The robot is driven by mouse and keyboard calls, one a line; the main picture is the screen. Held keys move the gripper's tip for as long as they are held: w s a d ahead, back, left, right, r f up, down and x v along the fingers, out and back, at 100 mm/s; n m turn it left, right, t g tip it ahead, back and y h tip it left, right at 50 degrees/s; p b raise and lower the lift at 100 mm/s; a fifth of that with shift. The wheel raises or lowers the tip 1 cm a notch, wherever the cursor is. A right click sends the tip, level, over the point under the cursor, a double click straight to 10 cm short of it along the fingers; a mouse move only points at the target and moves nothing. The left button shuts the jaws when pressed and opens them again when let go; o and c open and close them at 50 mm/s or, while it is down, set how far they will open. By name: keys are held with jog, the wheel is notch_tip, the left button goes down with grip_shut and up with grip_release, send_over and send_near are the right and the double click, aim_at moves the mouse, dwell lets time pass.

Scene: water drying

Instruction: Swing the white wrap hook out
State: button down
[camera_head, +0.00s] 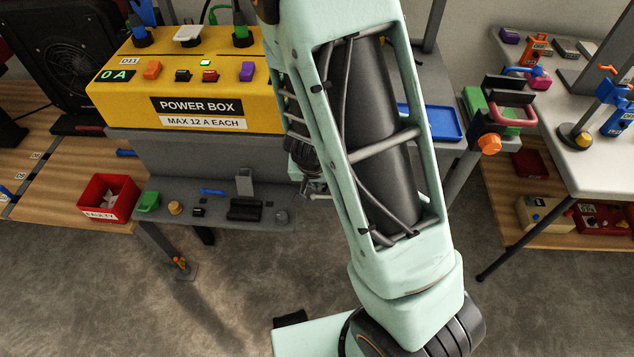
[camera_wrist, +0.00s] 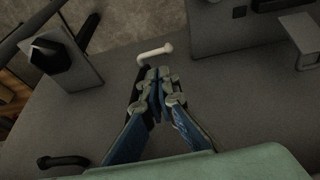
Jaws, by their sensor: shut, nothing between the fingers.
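The white wrap hook (camera_wrist: 155,52) shows in the wrist view as a short bent white bar on a dark grey panel, just beyond my fingertips. My gripper (camera_wrist: 157,75) is shut and empty, its tips close below the hook. I cannot tell whether they touch it. A similar black hook (camera_wrist: 62,162) sits on the same panel at the lower left. In the head view my arm covers the middle, and I cannot make out the white hook there.
A black knob (camera_wrist: 48,54) on a grey plate stands left in the wrist view. A grey box (camera_wrist: 235,28) stands at the upper right. In the head view, a yellow power box (camera_head: 190,82) stands above a grey shelf (camera_head: 225,222) with small parts. A red bin (camera_head: 108,198) is left.

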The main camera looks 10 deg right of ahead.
aim_at(319, 195)
jog(key=b+x, duration=0.6)
jog(key=x, duration=0.4)
jog(key=shift+r+p, duration=0.1)
jog(key=shift+p, duration=0.25)
jog(key=shift+a, duration=0.15)
